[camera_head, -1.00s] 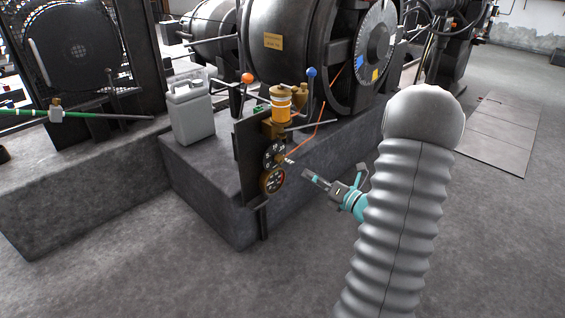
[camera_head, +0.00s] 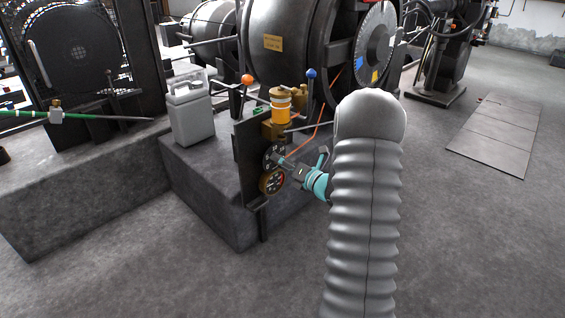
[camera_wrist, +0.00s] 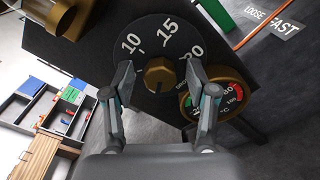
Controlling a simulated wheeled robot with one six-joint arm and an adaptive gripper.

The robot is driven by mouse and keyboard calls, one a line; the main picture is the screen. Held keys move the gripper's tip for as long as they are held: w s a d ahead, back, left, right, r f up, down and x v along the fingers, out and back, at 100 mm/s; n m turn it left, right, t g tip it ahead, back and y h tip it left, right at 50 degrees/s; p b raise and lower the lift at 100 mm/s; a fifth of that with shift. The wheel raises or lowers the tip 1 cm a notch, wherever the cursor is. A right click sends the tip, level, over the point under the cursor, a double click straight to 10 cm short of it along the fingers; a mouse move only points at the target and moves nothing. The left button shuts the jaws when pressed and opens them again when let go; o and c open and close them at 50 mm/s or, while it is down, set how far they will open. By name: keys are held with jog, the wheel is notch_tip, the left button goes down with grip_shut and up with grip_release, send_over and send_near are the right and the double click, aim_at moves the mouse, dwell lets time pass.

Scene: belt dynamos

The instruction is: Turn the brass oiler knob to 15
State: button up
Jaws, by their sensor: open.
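The brass oiler knob (camera_wrist: 159,74) sits at the centre of a black dial in the wrist view. The dial (camera_wrist: 150,30) shows white numbers 10, 15 and 20, the last partly hidden by a finger. My gripper (camera_wrist: 160,80) is open, with one finger on each side of the knob. Small gaps seem to show between fingers and knob; contact cannot be told. In the head view my gripper (camera_head: 284,164) is at the dial on the dark upright panel (camera_head: 247,150), and it hides the knob.
A brass-rimmed temperature gauge (camera_head: 271,181) sits just below the dial. A brass oiler with an amber glass (camera_head: 280,108) stands above it. An orange-knobbed lever (camera_head: 247,79), a blue-knobbed lever (camera_head: 311,73) and a grey canister (camera_head: 190,110) are nearby.

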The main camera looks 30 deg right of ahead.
grip_shut()
